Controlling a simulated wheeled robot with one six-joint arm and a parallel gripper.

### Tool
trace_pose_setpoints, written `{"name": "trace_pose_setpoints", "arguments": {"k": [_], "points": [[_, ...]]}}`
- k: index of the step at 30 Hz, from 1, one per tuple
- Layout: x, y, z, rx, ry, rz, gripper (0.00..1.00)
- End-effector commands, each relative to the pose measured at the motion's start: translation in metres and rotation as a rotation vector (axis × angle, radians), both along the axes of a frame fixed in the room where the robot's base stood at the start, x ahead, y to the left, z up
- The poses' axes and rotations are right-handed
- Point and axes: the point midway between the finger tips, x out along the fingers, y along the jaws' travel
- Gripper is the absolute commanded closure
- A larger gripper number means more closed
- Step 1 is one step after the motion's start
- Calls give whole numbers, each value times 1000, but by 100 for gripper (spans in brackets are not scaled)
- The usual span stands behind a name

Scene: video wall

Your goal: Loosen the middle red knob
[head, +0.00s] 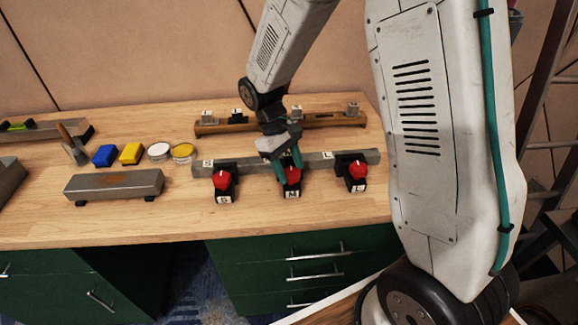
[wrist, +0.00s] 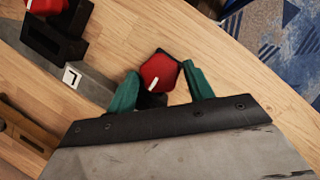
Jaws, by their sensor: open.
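Three red knobs on black mounts stand in a row along a grey metal bar. The middle red knob (head: 291,175) is partly covered by my gripper (head: 287,160) in the head view. In the wrist view the middle knob (wrist: 160,72) is a red polygonal cap with a white line mark. It sits between the two green fingers of my gripper (wrist: 162,88), with the fingers apart on either side. I cannot tell whether either finger touches it. The left red knob (head: 222,180) and the right red knob (head: 358,170) stand clear of my gripper.
The grey bar (head: 322,160) carries small letter labels. A wooden rail (head: 335,121) with small fittings lies behind it. A grey block (head: 115,185), blue block (head: 105,155), yellow block (head: 131,153) and two round tins lie at left. The front of the wooden table is clear.

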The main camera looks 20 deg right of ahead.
Motion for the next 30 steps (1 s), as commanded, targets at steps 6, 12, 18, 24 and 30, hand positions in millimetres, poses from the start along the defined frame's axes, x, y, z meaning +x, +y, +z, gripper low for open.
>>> {"name": "trace_pose_setpoints", "arguments": {"k": [6,12,18,24,30], "points": [[11,6,27,2,-6,-1,48],[22,12,57,1,-4,1,48],[26,15,70,1,-3,2,48],[26,15,71,0,-2,1,48],[26,15,71,0,-2,1,48]]}}
